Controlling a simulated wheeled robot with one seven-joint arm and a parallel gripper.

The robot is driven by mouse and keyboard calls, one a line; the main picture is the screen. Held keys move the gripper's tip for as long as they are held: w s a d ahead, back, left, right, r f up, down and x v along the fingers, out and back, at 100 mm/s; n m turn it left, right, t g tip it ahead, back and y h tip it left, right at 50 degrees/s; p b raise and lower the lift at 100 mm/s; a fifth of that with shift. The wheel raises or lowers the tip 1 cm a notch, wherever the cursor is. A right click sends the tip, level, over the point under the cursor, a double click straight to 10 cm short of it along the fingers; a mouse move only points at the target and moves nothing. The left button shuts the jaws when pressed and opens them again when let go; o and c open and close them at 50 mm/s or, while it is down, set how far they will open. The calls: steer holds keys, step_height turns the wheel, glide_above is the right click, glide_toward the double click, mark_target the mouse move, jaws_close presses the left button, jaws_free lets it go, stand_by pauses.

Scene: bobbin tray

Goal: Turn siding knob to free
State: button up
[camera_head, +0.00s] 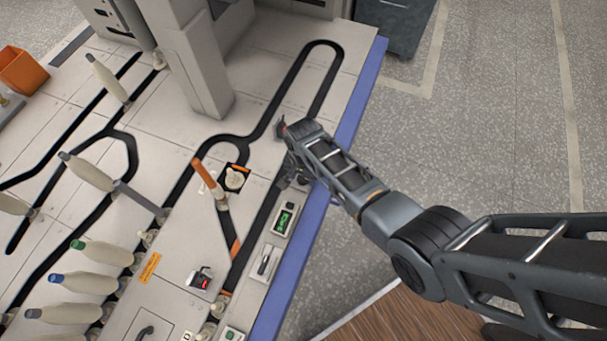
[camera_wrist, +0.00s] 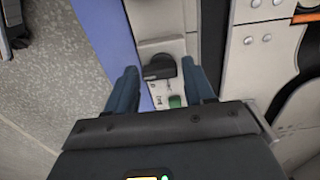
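In the wrist view a black knob (camera_wrist: 158,68) sits on a pale panel strip (camera_wrist: 158,47) with small markings below it. A small green button (camera_wrist: 175,101) is just below the knob. My gripper (camera_wrist: 159,66) is open, with one dark blue finger on each side of the knob in this picture. Gaps show beside the knob; I cannot tell how far above the panel the fingertips are. In the head view my gripper (camera_head: 290,180) is low over the blue-edged side of the machine, and my arm hides the knob there.
A green-lit display box (camera_head: 284,221) and a switch plate (camera_head: 265,262) lie along the near edge. An orange-marked peg (camera_head: 209,180) stands to the left. Dark tracks with several bobbins cover the table. The blue table edge (camera_head: 350,110) borders open floor at right.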

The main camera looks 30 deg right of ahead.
steer(key=c, duration=0.7)
steer(key=shift+c, duration=0.2)
